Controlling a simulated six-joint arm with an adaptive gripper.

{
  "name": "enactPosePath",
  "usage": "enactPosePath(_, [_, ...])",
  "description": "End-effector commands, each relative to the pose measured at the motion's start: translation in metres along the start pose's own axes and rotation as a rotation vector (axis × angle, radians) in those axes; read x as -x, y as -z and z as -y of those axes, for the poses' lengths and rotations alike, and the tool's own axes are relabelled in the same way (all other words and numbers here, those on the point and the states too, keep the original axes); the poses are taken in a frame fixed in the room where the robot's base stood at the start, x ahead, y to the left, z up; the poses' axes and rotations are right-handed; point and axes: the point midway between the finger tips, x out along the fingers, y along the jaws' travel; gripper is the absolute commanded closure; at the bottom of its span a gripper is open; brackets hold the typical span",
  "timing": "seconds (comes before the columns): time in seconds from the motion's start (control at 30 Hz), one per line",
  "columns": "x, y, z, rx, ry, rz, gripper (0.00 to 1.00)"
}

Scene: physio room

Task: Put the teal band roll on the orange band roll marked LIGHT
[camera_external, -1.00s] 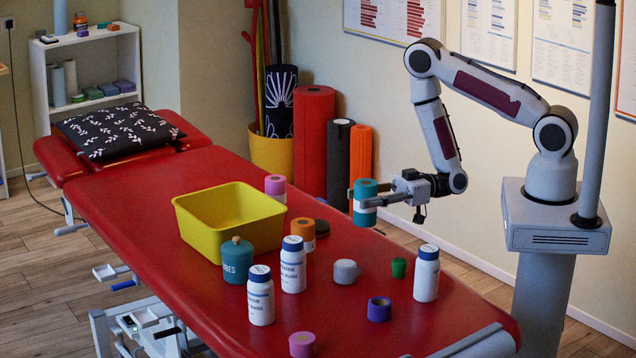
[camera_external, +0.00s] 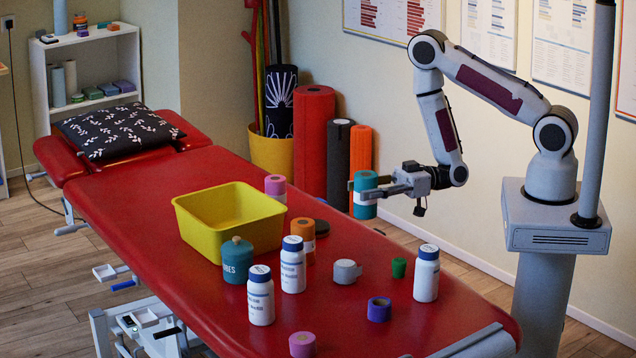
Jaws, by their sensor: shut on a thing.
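The teal band roll (camera_external: 365,209) has a white band around it and is upright in the jaws of my gripper (camera_external: 366,187). My gripper is shut on it and holds it in the air, near the far right edge of the red table. The orange band roll (camera_external: 309,242) stands on the table, to the left of and lower in the picture than the held roll. A white bottle with a blue cap (camera_external: 293,268) hides part of the orange roll. Its LIGHT marking cannot be read.
A yellow bin (camera_external: 202,232), teal jar (camera_external: 237,262) and pink roll (camera_external: 275,185) stand around the orange roll. A dark disc (camera_external: 321,228) lies just right of it. Two more white bottles (camera_external: 261,302) (camera_external: 426,278), a grey roll (camera_external: 346,271) and a purple roll (camera_external: 379,310) stand nearer.

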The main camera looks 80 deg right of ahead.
Motion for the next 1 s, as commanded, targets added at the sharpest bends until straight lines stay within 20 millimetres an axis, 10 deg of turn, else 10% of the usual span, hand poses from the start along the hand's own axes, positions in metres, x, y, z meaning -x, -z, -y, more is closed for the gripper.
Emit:
enactPosePath(0.5, [-0.024,0.027,0.021,0.004,0.066,-0.005,0.90])
enactPosePath(1.0, [-0.116,0.098,0.032,0.007,0.136,-0.009,0.90])
